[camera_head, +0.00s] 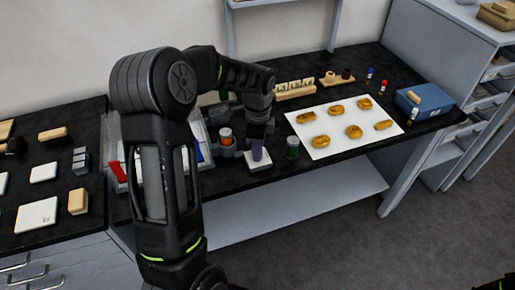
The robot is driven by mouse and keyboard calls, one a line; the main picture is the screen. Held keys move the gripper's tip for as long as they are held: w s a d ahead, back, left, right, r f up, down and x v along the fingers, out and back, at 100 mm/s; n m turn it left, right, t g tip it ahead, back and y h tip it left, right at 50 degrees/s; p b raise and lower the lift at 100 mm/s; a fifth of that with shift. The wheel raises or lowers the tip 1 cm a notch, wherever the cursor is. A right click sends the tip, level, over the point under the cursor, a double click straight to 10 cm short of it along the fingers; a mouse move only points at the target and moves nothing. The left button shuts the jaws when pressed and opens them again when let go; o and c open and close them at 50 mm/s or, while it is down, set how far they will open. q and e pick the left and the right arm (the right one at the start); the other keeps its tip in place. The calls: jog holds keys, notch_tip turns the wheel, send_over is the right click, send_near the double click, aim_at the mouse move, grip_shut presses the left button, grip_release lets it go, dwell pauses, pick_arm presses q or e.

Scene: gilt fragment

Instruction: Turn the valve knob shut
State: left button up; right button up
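My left arm rises in the middle of the head view and reaches over the dark bench. Its gripper (258,143) points down over a purple upright piece (257,155) on a small white block (257,163). The fingers are dark, small and close to the purple piece; I cannot tell whether they touch it or how far apart they are. The purple piece may be the valve knob, but its shape is partly hidden by the gripper. My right gripper is not in the picture.
An orange-topped jar (226,137) stands left of the gripper and a green jar (292,149) right of it. A white sheet (315,150) with several golden pieces lies further right. A blue box (424,100) is at the right end. My arm hides part of the bench.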

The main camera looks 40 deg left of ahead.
pick_arm(q)
grip_shut()
jog(key=shift+n, duration=0.5)
jog(key=n+b, duration=0.1)
jog(key=n, duration=0.1)
jog(key=shift+n+b, duration=0.3)
jog(key=shift+n, duration=0.1)
jog(key=n+b, duration=0.1)
jog(key=n, duration=0.3)
jog(key=n+b, duration=0.1)
jog(key=n, duration=0.4)
jog(key=shift+n, duration=0.4)
jog(key=n, duration=0.4)
jog(key=shift+n, duration=0.3)
jog(key=o, duration=0.6)
grip_release()
jog(key=shift+r, duration=0.1)
